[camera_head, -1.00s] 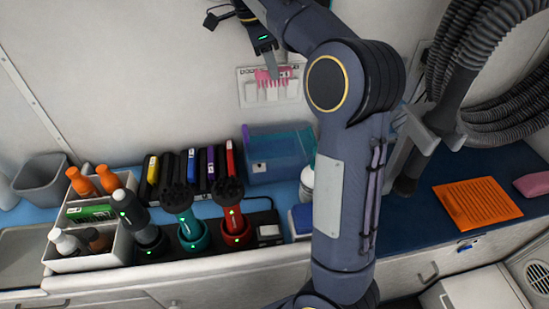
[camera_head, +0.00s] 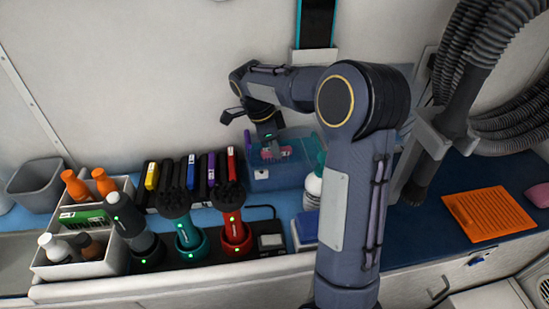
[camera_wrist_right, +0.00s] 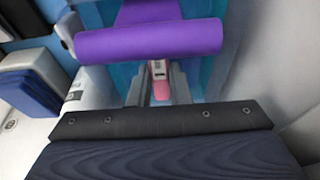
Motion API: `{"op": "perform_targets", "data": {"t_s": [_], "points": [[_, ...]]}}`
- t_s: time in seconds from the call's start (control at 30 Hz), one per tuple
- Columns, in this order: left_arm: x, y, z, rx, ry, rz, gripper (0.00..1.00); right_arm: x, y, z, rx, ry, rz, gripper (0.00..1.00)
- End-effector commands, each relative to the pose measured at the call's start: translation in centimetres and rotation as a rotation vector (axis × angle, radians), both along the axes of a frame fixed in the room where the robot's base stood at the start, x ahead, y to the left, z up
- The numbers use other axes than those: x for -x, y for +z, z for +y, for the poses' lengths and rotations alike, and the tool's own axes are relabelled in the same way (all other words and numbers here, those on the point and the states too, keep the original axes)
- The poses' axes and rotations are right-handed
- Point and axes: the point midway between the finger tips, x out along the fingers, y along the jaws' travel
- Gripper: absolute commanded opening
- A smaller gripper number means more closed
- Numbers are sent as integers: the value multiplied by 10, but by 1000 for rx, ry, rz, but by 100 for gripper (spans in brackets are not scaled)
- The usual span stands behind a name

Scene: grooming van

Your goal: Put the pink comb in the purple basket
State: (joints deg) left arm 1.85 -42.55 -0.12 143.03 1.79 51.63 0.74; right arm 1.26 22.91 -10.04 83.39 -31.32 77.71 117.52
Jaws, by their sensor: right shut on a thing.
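My right gripper (camera_head: 267,134) points down and is shut on the pink comb (camera_head: 277,152), at the translucent blue bin (camera_head: 270,180) by the wall. I cannot tell whether the comb is above the bin or partly inside it. In the right wrist view the pink comb (camera_wrist_right: 160,88) sits between the fingers of the right gripper (camera_wrist_right: 158,85). A purple rounded shape (camera_wrist_right: 150,42) lies across that view beyond them; I cannot tell if it is the purple basket. No purple basket is clear in the head view. My left gripper is out of view.
A white bottle (camera_head: 312,188) stands just right of the bin. A white caddy (camera_head: 70,270) with bottles is farther left. An orange mat (camera_head: 488,212) lies at right.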

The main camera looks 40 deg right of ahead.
Motion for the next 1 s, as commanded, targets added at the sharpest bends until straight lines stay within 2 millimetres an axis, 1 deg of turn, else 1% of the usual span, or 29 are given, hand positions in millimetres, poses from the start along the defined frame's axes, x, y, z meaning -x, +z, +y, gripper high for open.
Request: {"op": "perform_targets", "data": {"t_s": [0.13, 0.2, 0.27, 0.33, 0.53, 0.67, 0.7, 0.83, 0.87, 1.0], "points": [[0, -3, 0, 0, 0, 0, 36, 1, -24, 0, 0, 1, 5, 0], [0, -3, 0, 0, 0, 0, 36, 1, -33, 0, 0, 1, 4, 0], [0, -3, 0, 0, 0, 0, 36, 1, -38, 0, 0, 0, 4, 0], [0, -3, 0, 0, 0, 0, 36, 0, -41, 0, 0, 1, 2, 0], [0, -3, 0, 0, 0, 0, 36, 0, -41, 0, 1, 1, 1, 0], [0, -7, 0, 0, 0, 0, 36, 0, -44, 0, 1, 1, 1, 0], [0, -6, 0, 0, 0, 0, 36, 0, -44, 0, 0, 1, 0, 20], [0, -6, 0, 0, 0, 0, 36, 0, -43, 0, -1, 1, 1, 37], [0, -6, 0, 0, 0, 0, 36, 0, -43, 0, -1, 1, 1, 39], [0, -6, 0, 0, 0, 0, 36, 0, -43, 0, -1, 1, 1, 39]]}}
